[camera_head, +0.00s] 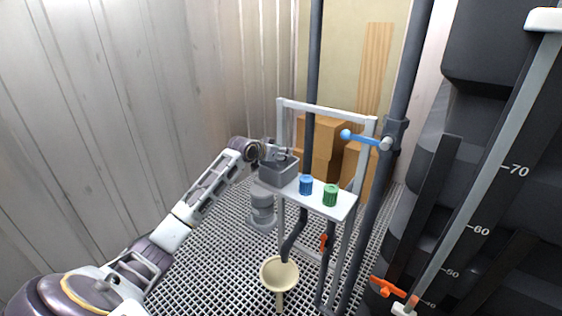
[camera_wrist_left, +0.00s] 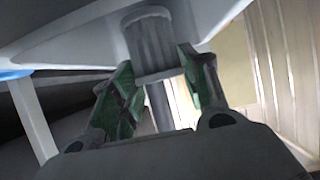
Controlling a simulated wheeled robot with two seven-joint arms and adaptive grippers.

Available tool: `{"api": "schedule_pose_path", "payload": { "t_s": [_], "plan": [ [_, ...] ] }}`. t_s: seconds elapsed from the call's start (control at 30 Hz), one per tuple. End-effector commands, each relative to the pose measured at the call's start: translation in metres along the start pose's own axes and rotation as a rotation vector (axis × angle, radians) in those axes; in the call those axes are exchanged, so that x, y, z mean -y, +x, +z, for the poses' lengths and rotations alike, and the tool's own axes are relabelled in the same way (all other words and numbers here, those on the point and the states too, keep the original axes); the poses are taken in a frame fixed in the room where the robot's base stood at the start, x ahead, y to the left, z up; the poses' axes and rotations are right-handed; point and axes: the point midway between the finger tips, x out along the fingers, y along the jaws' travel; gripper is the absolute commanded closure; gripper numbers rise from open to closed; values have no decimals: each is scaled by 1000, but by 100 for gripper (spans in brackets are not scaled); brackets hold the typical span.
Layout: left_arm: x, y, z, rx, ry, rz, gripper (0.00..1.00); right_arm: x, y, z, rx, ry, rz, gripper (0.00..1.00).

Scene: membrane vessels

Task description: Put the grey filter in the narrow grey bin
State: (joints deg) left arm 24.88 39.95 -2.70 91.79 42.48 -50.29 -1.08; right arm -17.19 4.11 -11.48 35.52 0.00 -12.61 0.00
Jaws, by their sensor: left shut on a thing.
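The grey filter (camera_wrist_left: 152,45) is a ribbed grey cylinder between the green-padded fingers of my left gripper (camera_wrist_left: 155,85) in the left wrist view. The gripper is shut on it. In the head view my left gripper (camera_head: 281,153) is at the top of the narrow grey bin (camera_head: 279,174), an open box at the left end of the white shelf. The filter is hard to make out there, and I cannot tell how far it sits inside the bin. My right gripper is not in view.
A blue filter (camera_head: 306,184) and a green filter (camera_head: 330,195) stand on the white shelf (camera_head: 318,202) right of the bin. A white frame and dark pipes (camera_head: 380,170) surround the shelf. A cream funnel (camera_head: 279,272) is below. Cardboard boxes (camera_head: 322,140) are behind.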

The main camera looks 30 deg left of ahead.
Motion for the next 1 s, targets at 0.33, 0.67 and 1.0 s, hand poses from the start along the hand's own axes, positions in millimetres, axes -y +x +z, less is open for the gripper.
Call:
{"api": "schedule_pose_path", "payload": {
  "t_s": [0.33, 0.67, 1.0],
  "plan": [
    [0, 12, 26, 2, -1, 0, 78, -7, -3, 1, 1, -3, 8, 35],
    [0, 16, 33, -1, 0, 0, 78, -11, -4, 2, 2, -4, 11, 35],
    [0, 17, 36, 0, 0, 0, 46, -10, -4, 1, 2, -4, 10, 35]
  ]
}}
